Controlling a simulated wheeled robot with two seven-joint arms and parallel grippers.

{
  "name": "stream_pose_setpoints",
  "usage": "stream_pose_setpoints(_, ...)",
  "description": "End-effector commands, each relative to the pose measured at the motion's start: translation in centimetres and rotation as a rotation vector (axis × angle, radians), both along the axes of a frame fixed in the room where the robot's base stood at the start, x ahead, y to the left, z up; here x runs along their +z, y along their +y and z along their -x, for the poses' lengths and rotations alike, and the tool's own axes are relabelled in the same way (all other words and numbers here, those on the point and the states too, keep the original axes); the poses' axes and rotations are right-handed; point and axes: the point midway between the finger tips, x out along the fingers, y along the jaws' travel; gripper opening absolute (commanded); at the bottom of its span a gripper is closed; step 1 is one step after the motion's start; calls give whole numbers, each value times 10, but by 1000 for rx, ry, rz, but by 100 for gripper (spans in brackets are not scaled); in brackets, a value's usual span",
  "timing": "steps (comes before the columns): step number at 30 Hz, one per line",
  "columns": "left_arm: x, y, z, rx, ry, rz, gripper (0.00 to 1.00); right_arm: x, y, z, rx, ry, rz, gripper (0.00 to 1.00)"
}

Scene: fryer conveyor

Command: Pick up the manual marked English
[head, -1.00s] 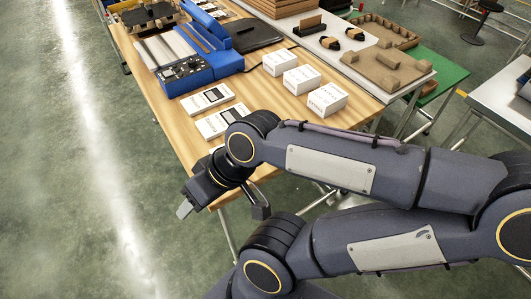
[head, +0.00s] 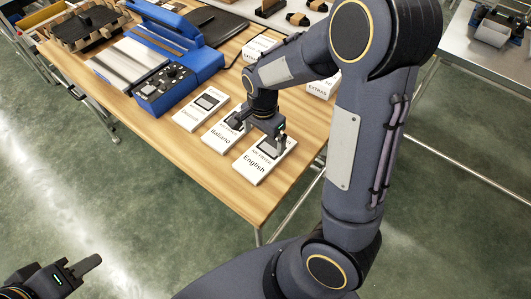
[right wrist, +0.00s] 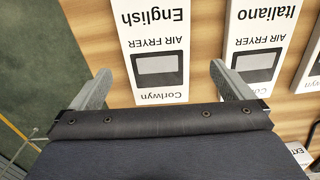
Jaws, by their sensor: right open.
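The manual marked English (head: 255,170) is a white booklet with a dark air fryer picture, lying flat at the table's near corner. It is the nearest of a row of manuals. In the right wrist view, the English manual (right wrist: 155,50) lies between my two spread fingers, with its text upside down. My right gripper (head: 261,132) is open and empty above the English manual's far end, near the Italiano manual (head: 216,138). My left gripper (head: 70,275) is at the lower left, off the table; only part of it shows, so its opening is unclear.
A Deutsch manual (head: 193,118) lies beyond the Italiano one. White boxes marked Extras (head: 322,86) stand on the right, partly behind my right arm. A blue machine (head: 165,88) stands farther back on the wooden table (head: 215,185). Open floor lies in front.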

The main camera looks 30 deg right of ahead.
Motion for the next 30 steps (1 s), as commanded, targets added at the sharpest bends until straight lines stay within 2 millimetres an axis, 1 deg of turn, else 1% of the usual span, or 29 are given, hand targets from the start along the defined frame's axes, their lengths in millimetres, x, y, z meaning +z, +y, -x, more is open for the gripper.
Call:
stream_pose_setpoints(1, -1, 0, 0, 0, 0, 0, 36, -7, 0, 1, 0, 3, -1, 100)
stream_pose_setpoints(5, 0, 0, 0, 0, 0, 0, 36, -21, -2, 3, -1, 5, -2, 100)
stream_pose_setpoints(12, 1, 0, 0, 0, 0, 0, 36, -56, -5, 4, 2, 4, -2, 100)
stream_pose_setpoints(16, 1, 0, 0, 0, 0, 0, 36, -63, -4, 4, 2, 0, -3, 100)
stream_pose_setpoints(22, 1, 0, 0, 0, 0, 0, 36, -63, -4, 4, 2, -1, -3, 100)
stream_pose_setpoints(30, 1, 0, 0, 0, 0, 0, 36, -62, -4, 4, 2, -1, -3, 65)
